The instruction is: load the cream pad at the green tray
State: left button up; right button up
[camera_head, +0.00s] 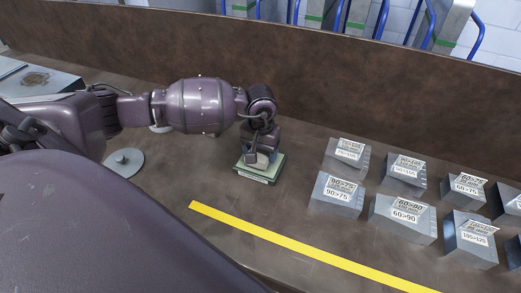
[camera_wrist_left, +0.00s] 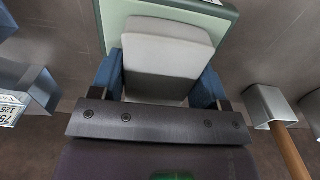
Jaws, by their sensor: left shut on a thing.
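My left gripper (camera_head: 260,151) points down over the green tray (camera_head: 270,176), which lies on the brown bench near the middle of the head view. It is shut on the cream pad (camera_head: 257,163), which sits between its jaws, over the tray. In the left wrist view the pad (camera_wrist_left: 168,48) is gripped on both sides by the blue fingers of the left gripper (camera_wrist_left: 162,82). The pale green rim of the tray (camera_wrist_left: 222,14) shows behind the pad. I cannot tell whether the pad touches the tray. My right gripper is not in view.
Several labelled metal duct pieces (camera_head: 337,194) stand right of the tray. A yellow line (camera_head: 300,246) crosses the bench in front. A grey disc (camera_head: 124,162) lies to the left. A wooden-handled tool (camera_wrist_left: 270,106) shows in the wrist view. A brown wall (camera_head: 300,70) closes the back.

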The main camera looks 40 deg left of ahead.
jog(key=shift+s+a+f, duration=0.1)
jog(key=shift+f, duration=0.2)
pick_arm(q)
jog(key=shift+f+b, duration=0.3)
jog(key=shift+f, duration=0.15)
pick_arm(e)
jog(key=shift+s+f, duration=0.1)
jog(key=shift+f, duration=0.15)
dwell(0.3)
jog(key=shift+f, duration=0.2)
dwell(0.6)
pick_arm(q)
jog(key=shift+f, duration=0.2)
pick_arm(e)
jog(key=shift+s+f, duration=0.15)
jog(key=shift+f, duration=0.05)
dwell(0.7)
pick_arm(q)
jog(key=shift+r, duration=0.1)
dwell(0.4)
jog(key=shift+r+p, duration=0.5)
jog(key=shift+r, duration=1.45)
jog(key=shift+r+p, duration=0.5)
jog(key=shift+r, duration=1.1)
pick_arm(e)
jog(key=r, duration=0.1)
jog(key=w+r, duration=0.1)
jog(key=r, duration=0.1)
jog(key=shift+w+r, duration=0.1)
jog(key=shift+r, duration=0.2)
